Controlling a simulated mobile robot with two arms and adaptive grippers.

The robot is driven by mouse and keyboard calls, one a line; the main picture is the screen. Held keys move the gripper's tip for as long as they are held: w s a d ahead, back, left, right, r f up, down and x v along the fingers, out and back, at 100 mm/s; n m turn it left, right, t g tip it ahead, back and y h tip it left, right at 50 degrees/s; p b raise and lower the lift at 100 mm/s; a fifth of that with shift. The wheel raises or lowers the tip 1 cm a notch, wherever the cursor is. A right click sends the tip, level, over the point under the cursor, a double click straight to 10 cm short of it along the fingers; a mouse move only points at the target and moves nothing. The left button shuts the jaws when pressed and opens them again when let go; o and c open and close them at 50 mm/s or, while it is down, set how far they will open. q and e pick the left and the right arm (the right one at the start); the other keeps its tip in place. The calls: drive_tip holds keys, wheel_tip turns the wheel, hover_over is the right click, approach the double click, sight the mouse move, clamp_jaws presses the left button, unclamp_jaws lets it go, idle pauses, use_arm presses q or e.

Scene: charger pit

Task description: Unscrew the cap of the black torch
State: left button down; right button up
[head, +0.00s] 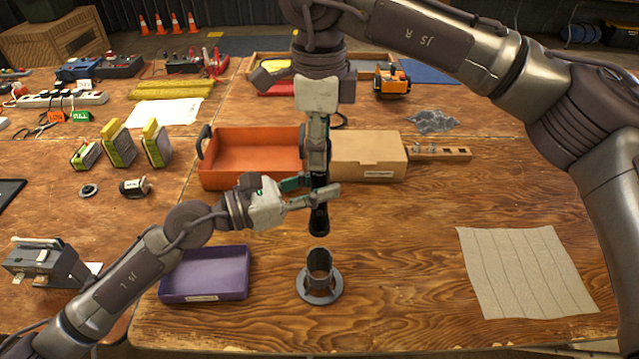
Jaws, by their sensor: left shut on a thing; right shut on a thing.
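The black torch (319,220) hangs upright in the middle of the head view, its wider end down, clear of the table. My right gripper (318,172) comes from above and is shut on the torch's upper part. My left gripper (322,194) comes in from the left and is shut around the torch's body just below the right one. The fingers hide much of the torch, so I cannot make out the cap or its seam.
A grey round stand (309,295) is below the torch. A purple tray (240,262) lies to its left. An orange tray (225,178) and a cardboard box (375,158) are behind. A beige cloth (525,272) lies at right; wood around it is clear.

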drive_tip(key=shift+n, duration=0.9)
drive_tip(key=n, duration=0.5)
drive_tip(key=shift+n, duration=0.4)
drive_tip(key=shift+n, duration=0.4)
drive_tip(key=n, duration=0.4)
drive_tip(key=shift+n, duration=0.4)
